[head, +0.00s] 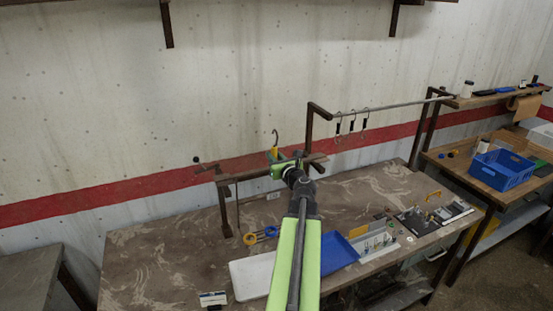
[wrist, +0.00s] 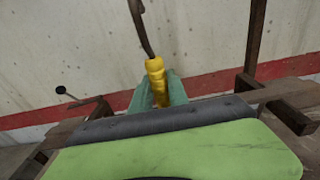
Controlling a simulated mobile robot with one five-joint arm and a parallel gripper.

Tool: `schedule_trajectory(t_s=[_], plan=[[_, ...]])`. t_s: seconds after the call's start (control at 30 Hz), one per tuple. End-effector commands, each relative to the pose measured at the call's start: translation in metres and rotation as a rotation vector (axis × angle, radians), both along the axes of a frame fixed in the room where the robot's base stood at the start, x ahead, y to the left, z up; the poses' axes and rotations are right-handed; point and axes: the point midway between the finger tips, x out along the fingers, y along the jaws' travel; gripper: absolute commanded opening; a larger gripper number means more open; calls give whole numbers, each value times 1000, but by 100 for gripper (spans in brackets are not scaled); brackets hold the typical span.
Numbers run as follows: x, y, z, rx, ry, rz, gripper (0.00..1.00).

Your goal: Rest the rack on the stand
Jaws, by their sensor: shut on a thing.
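My gripper (head: 275,156) is shut on a yellow-handled tool with a dark metal hook (head: 275,136), held upright above the table. In the wrist view the teal fingers (wrist: 158,92) close around the yellow handle (wrist: 155,72), with the bent metal part rising above it. A brown metal stand (head: 225,208) rises from the table behind my arm, its top bar partly hidden by my gripper. A grey rail (head: 395,104) runs from a brown bracket to the right-hand shelf, with several dark hooks hanging from it. I cannot tell which part is the rack.
The brown table (head: 150,255) holds a white tray (head: 252,277), a blue tray (head: 337,253), blue-and-yellow rings (head: 262,234) and small parts. A blue crate (head: 501,170) stands on the right bench. The table's left part is mostly clear. The wall is close behind.

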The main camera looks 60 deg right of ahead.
Motion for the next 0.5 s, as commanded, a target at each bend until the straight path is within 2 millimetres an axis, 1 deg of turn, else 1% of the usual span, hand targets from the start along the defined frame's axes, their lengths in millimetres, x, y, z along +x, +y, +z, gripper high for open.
schedule_trajectory(t_s=[0.5], plan=[[22, -18, 0, 0, -1, -1, 0]])
